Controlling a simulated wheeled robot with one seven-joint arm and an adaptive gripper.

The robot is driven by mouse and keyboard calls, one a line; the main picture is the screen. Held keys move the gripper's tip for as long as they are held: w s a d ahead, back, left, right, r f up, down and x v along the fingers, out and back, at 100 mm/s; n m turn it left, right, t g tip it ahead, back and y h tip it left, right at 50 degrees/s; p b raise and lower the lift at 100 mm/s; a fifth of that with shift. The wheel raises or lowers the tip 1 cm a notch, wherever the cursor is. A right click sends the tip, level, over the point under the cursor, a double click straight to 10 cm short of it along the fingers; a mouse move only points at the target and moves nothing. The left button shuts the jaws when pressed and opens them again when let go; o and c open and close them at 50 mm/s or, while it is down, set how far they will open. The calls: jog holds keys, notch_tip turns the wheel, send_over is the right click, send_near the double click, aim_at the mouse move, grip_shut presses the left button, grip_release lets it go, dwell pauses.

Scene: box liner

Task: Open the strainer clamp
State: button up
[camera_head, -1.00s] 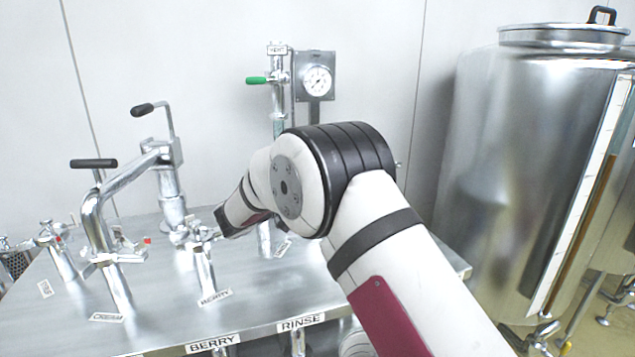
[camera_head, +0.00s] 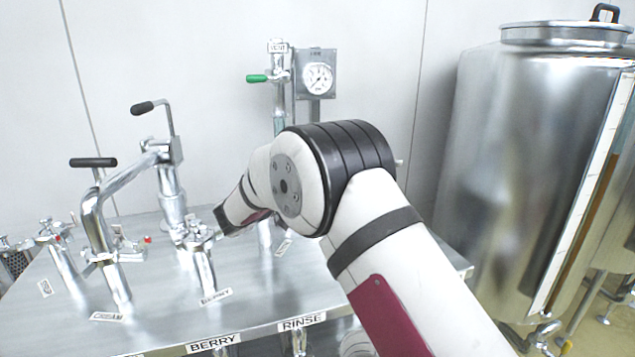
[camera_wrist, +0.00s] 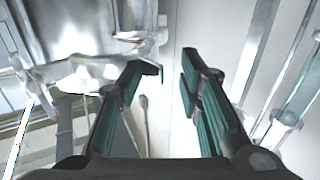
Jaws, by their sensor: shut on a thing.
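Metal clamp fittings stand on pipe stubs on the steel table (camera_head: 255,313). One clamp fitting (camera_head: 196,236) is at the middle, just left of my forearm's end. Another (camera_head: 113,248) is further left, and a third (camera_head: 52,232) is at the far left. I cannot tell which is the strainer clamp. My gripper is hidden behind my arm in the head view. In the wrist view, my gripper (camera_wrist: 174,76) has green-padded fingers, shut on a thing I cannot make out. Shiny clamp-like metal (camera_wrist: 135,38) is close to the left finger.
A bent pipe with a black T-handle (camera_head: 93,162) and a black lever (camera_head: 143,108) rise at left. A green-handled valve (camera_head: 257,78) and a gauge (camera_head: 318,78) are behind my arm. A large steel tank (camera_head: 530,170) stands at right.

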jog(key=v, duration=1.2)
jog(key=shift+a+r, duration=0.1)
jog(key=w+d+r+n+t+y+p, duration=0.1)
jog(key=w+d+r+t+y, duration=0.15)
jog(key=r, duration=0.45)
jog(key=w+d+r+n+t+y+p, duration=0.1)
jog(key=w+r+n+y, duration=0.2)
jog(key=r, duration=0.4)
jog(key=s+d+r+n+y+p, duration=0.25)
jog(key=s+r+y, duration=0.35)
jog(key=r+y, duration=0.3)
jog(key=s+d+f+g+p, duration=0.1)
jog(key=s+d+f+g, duration=0.3)
jog(key=s, duration=1)
jog(key=s+d+f+n+g+h+p, duration=0.1)
jog(key=s+d+f+g, duration=0.3)
jog(key=s+d, duration=0.6)
jog(key=s+d+f+n+g+h+p, duration=0.1)
jog(key=s+d+f+g, duration=0.3)
jog(key=s, duration=1.6)
jog(key=d, duration=0.3)
jog(key=shift+d+f+p, duration=0.2)
jog(key=shift+d+p, duration=0.15)
jog(key=shift+d, duration=0.05)
